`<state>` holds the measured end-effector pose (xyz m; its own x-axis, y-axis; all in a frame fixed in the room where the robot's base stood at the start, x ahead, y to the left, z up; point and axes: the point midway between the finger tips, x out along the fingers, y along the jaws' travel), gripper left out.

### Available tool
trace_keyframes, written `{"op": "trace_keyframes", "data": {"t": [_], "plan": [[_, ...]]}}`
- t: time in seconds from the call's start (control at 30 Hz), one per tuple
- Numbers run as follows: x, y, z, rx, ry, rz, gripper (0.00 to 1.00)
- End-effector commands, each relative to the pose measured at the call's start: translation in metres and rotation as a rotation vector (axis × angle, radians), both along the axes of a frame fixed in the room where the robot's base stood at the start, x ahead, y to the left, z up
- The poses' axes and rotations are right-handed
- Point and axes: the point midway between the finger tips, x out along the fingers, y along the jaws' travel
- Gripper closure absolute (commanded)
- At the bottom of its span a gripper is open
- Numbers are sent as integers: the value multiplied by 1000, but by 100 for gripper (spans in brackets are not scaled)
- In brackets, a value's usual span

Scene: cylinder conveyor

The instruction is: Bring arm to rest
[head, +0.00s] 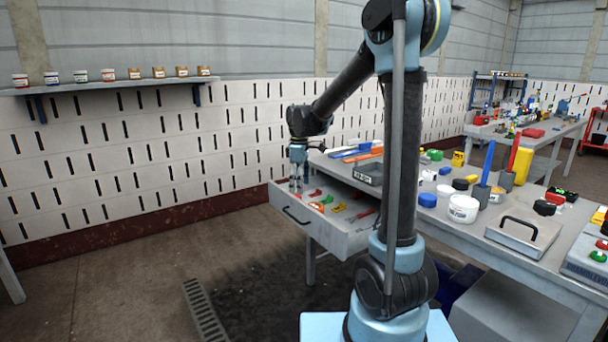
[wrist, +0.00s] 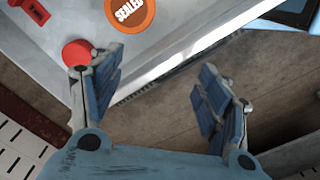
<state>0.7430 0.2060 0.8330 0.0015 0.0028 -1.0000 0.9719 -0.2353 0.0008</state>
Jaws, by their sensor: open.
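My gripper (head: 296,186) is at the left end of the open drawer (head: 346,238), pointing down. In the wrist view my gripper (wrist: 158,95) has its two blue-padded fingers spread wide, with nothing between them. The left finger lies over the drawer's grey edge, beside a red round thing (wrist: 76,53); I cannot tell whether they touch. The right finger is over the brown floor beyond the drawer. My arm reaches left from its base, bent at the elbow.
An orange "SEALED" disc (wrist: 130,12) and a red piece (wrist: 30,10) lie in the drawer. A workbench (head: 420,232) with tubs, tools and a flat grey case (head: 524,230) stands at right. A shelf of jars (head: 110,86) hangs on the back wall. Floor at left is clear.

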Motion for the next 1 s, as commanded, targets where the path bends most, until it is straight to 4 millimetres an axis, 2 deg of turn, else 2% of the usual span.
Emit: {"op": "trace_keyframes", "data": {"t": [0.27, 0.47, 0.7, 1.0], "plan": [[-24, -19, 12, 6, -15, -86, 31], [-48, -45, 20, 13, -28, -189, 31], [-96, -89, 27, 26, -54, -386, 31], [-159, -135, 21, 47, -84, -635, 31]]}}
